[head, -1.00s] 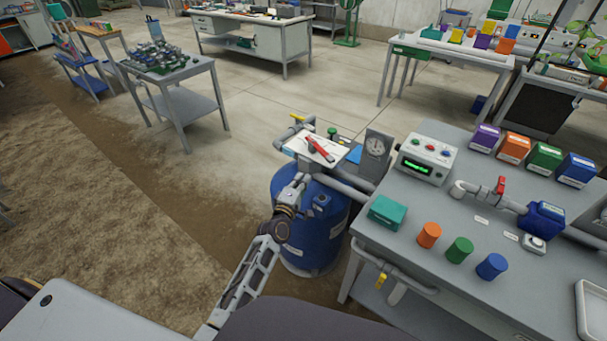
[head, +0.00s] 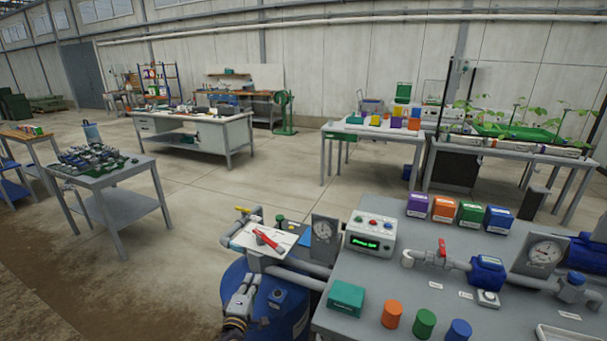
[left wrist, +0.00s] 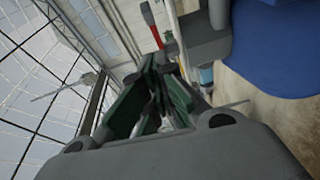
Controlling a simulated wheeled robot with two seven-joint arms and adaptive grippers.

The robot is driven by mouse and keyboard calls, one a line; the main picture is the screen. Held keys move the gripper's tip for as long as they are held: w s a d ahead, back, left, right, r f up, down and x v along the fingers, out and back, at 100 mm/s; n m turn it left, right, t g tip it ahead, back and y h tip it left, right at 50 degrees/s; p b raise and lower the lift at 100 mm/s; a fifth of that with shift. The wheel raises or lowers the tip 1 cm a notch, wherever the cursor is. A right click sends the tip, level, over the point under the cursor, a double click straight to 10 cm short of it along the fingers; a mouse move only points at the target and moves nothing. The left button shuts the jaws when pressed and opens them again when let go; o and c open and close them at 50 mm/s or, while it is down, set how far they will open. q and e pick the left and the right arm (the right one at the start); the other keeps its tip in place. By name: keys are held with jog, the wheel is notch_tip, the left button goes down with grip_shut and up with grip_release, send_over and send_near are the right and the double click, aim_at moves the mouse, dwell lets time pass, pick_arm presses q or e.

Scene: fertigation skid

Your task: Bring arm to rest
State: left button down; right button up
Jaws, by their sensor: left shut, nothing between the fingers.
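My left gripper (head: 246,282) comes up from the bottom of the head view, in front of the blue tank (head: 292,312). It is shut and empty, just below and in front of a small white tray (head: 249,239) at the tank's top. A red-handled tool (head: 267,239) lies on that tray. In the left wrist view my left gripper's dark green fingers (left wrist: 158,92) are close together, and a red bar (left wrist: 151,24) shows beyond them. My right gripper is in neither view.
A yellow-handled valve (head: 244,211) and a gauge (head: 324,240) flank the tray. Open floor (head: 190,265) lies left of the tank.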

pick_arm(q)
jog(key=s+f+m+g, duration=0.3)
jog(key=s+f+m, duration=0.2)
jog(key=f, duration=0.7)
jog(key=s+f+m+g, duration=0.3)
jog(key=s+f+m, duration=0.2)
jog(key=f, duration=0.8)
jog(key=s+f+m+g, duration=0.3)
jog(key=s+f+m, duration=0.25)
jog(key=f, duration=0.65)
jog(key=s+a+f+m+g, duration=0.1)
jog(key=s+a+f+g, duration=0.1)
jog(key=s+f, duration=0.6)
jog(key=s+a+f+m+g, duration=0.2)
jog(key=s+f, duration=0.4)
jog(key=s, duration=0.4)
jog(key=s+a+f+g+y, duration=0.1)
jog(key=s+a, duration=0.3)
jog(key=s, duration=0.6)
jog(key=s+a+f+g+y, duration=0.1)
jog(key=s+a+f, duration=0.3)
jog(key=s, duration=0.6)
jog(key=shift+s+a+f+m+g, duration=0.35)
jog(key=shift+a+g, duration=0.35)
jog(key=shift+g, duration=0.1)
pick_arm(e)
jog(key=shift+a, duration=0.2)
